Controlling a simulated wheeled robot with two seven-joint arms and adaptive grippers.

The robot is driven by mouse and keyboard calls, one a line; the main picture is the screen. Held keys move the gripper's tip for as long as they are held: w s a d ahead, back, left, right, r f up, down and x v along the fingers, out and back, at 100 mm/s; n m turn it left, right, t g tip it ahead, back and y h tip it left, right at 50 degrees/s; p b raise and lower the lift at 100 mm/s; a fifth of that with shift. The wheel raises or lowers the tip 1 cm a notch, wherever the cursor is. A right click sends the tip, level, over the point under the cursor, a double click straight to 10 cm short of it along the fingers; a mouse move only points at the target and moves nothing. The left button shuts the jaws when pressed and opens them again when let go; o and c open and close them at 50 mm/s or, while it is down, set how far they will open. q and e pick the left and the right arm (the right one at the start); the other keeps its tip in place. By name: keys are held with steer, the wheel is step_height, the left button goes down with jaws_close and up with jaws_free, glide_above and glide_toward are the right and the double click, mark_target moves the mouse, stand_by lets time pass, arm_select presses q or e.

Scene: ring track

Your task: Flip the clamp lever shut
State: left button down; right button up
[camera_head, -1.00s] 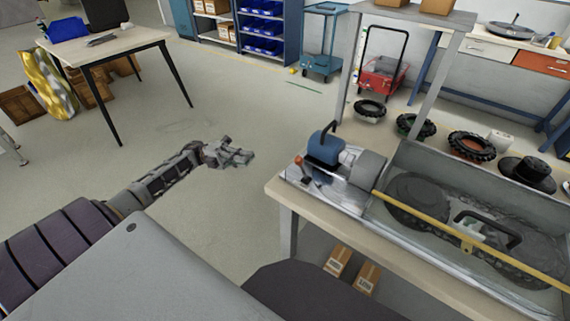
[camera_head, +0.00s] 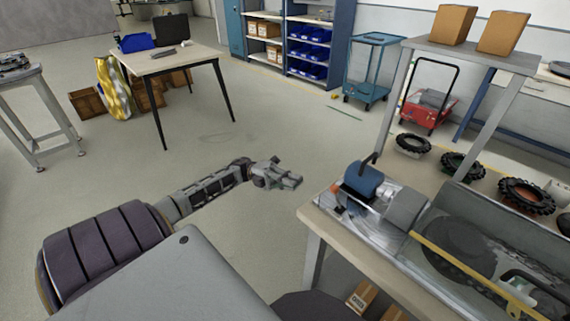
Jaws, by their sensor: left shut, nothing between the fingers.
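A metal fixture (camera_head: 403,209) with a blue block (camera_head: 363,180) sits at the near left end of the workbench (camera_head: 323,222). A dark bar rises from the block's upper right. A small orange-red tip (camera_head: 337,189) shows at the block's left; it may belong to the clamp lever, but the lever's position is too small to tell. My left gripper (camera_head: 290,181) is shut and empty, left of the bench end and apart from the fixture. My right gripper is out of view.
A clear-walled tray (camera_head: 440,270) with dark round parts and a yellow bar (camera_head: 455,262) lies right of the fixture. A shelf (camera_head: 470,54) on posts stands behind. Several tyres (camera_head: 463,166) lie beyond. Open floor (camera_head: 230,150) lies left of the bench.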

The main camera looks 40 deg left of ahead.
arm_select(q)
glide_toward(336, 195)
steer(key=d+r, duration=0.1)
steer(key=d, duration=0.1)
steer(key=d+r, duration=0.1)
steer(key=d, duration=0.1)
steer(key=shift+s+r, duration=0.2)
steer(key=shift+r, duration=0.2)
steer(key=shift+d+r, duration=0.15)
steer(key=shift+d, duration=0.25)
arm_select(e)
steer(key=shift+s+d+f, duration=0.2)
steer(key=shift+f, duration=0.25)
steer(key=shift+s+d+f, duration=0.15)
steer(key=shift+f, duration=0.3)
arm_select(q)
steer(key=shift+w, duration=0.15)
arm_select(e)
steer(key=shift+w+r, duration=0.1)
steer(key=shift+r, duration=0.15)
arm_select(q)
steer(key=shift+d+r, duration=0.1)
steer(key=shift+r, duration=0.05)
steer(key=shift+y, duration=0.3)
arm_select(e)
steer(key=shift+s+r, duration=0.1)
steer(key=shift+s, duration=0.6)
